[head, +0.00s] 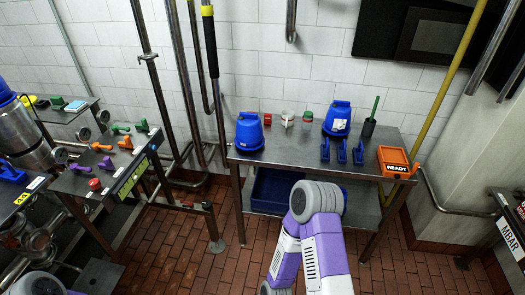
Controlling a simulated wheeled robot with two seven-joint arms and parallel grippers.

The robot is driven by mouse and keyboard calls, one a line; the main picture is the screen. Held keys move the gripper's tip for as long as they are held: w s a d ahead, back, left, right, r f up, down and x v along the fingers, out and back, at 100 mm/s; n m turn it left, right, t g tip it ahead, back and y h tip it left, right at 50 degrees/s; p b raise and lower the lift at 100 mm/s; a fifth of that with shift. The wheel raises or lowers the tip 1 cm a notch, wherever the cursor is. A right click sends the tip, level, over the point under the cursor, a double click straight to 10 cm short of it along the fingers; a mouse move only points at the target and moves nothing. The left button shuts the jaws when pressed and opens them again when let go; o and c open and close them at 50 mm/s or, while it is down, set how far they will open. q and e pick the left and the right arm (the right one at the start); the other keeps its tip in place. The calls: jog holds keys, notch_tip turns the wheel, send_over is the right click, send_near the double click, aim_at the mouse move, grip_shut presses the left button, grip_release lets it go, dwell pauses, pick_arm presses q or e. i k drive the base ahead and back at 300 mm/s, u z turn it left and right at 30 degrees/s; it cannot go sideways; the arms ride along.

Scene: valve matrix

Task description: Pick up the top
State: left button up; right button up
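Two blue dome-shaped pieces stand on the steel table: a left one (249,131) near the table's left end and a right one (337,119) with a pale label, near the back. I cannot tell which thing is the top that the task names. Neither gripper shows in the head view. Purple and grey links of my own arm rise from the bottom centre in front of the table. A grey part at the bottom left corner is probably mine too.
The steel table (285,152) also holds small red, white and green items, several blue upright pieces (342,151), a black holder (369,127) and an orange READY box (394,160). A blue crate (268,188) sits below. A panel with valve handles (124,170) stands left.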

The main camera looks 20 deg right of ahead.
aim_at(248, 132)
jog(key=z, duration=0.95)
jog(key=i, duration=1.3)
jog(key=u, duration=0.35)
